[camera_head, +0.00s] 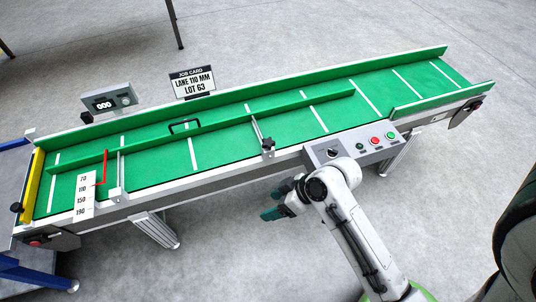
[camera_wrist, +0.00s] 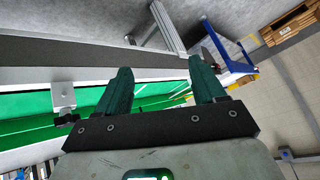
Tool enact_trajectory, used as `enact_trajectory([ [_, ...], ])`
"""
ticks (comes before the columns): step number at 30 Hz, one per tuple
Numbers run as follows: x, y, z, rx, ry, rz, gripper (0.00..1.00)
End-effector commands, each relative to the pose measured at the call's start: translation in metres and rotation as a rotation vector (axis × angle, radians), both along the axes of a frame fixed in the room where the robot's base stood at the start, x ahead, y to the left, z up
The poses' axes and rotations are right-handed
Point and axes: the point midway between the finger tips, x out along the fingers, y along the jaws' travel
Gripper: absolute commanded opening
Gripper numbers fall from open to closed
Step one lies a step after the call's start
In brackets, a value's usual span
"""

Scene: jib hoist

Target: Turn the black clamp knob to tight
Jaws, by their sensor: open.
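The black clamp knob (camera_head: 268,143) sits on a bracket at the near edge of the green conveyor, in the middle of the head view. A dark knob on a bracket (camera_wrist: 67,118) also shows at the left of the wrist view; I cannot tell its turn position. The green guide rail (camera_head: 232,110) lies along the belt, with a black handle (camera_head: 184,125) on it. A red pointer (camera_head: 104,167) stands by the scale plate (camera_head: 84,200), near 110. My gripper (camera_head: 271,204) is open and empty, in front of the conveyor and apart from the knob.
A control box (camera_head: 349,147) with a black switch and coloured buttons stands on the near side, right of the knob. A job card (camera_head: 192,83) reads lane 110 mm, lot 63. A display (camera_head: 109,102) reads 000. A conveyor leg (camera_head: 157,229) stands left of my gripper.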

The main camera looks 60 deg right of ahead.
Motion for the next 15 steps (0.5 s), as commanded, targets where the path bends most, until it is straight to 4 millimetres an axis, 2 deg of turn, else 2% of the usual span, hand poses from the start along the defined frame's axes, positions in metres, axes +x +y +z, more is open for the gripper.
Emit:
enact_trajectory([
  [1, 0.010, -0.012, -0.024, 0.016, -0.088, -0.018, 0.69],
  [6, 0.038, -0.057, -0.040, 0.021, -0.416, -0.091, 0.69],
  [10, 0.045, -0.102, -0.043, -0.029, -0.649, -0.189, 0.69],
  [15, 0.040, -0.149, -0.036, -0.109, -0.848, -0.310, 0.69],
])
